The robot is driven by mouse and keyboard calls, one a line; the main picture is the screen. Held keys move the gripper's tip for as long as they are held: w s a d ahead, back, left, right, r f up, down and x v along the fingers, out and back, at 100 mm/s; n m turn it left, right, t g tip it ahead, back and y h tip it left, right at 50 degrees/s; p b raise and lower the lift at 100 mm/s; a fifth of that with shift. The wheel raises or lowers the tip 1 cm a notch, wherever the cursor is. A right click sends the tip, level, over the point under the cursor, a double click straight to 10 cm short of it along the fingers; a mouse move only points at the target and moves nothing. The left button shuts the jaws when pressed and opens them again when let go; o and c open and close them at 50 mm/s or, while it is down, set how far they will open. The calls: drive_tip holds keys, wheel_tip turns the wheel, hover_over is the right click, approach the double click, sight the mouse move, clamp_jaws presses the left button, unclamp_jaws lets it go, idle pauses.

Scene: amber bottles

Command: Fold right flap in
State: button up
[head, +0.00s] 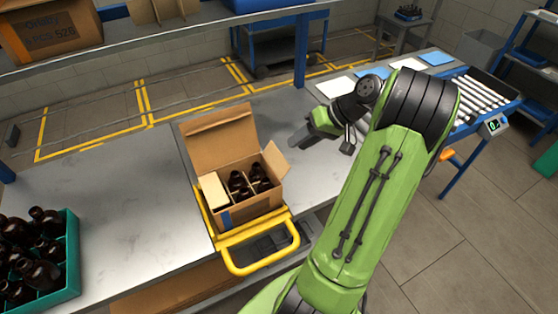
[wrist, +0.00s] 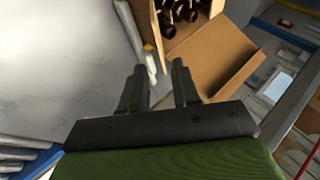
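An open cardboard box (head: 255,205) stands on the grey bench with dark bottles (head: 240,182) in its divided inside. Its right flap (head: 274,160) stands up and leans outward. My gripper (head: 297,138) is above the bench, to the right of the box and apart from the right flap. In the wrist view my gripper (wrist: 159,85) has its two fingers apart with nothing between them. A cardboard flap (wrist: 215,58) and bottles (wrist: 175,14) show beyond them.
A yellow frame (head: 262,252) borders the box's front and left. A teal crate (head: 62,265) of bottles stands at the far left. A roller conveyor (head: 485,98) is at the right.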

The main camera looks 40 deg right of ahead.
sight(281, 154)
drive_tip(key=b+x, duration=0.2)
drive_tip(key=x, duration=0.6)
clamp_jaws()
